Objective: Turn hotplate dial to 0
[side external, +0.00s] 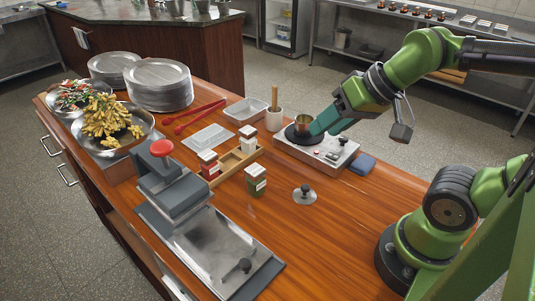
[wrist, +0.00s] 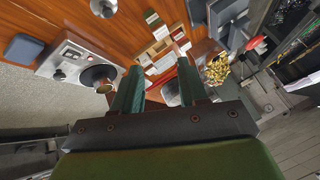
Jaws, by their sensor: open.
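The hotplate (side external: 346,151) is a pale box with a dark round burner at its left end, on the right side of the wooden counter. A small copper pot (side external: 302,124) stands on the burner. The hotplate dial (side external: 342,141) is a small knob near the right end; it also shows in the wrist view (wrist: 59,75). Its setting is too small to read. My gripper (side external: 316,128) is open and appears empty, with its green fingers close to the pot in the side view. In the wrist view the fingers (wrist: 161,78) are apart, right of the hotplate (wrist: 52,63).
A white cup with a wooden pestle (side external: 274,112) stands behind the hotplate's left end. A blue folded cloth (side external: 363,163) lies at its right. A wooden rack (side external: 237,162) with shaker boxes, a green box (side external: 256,180) and a round lid (side external: 305,195) stand in front.

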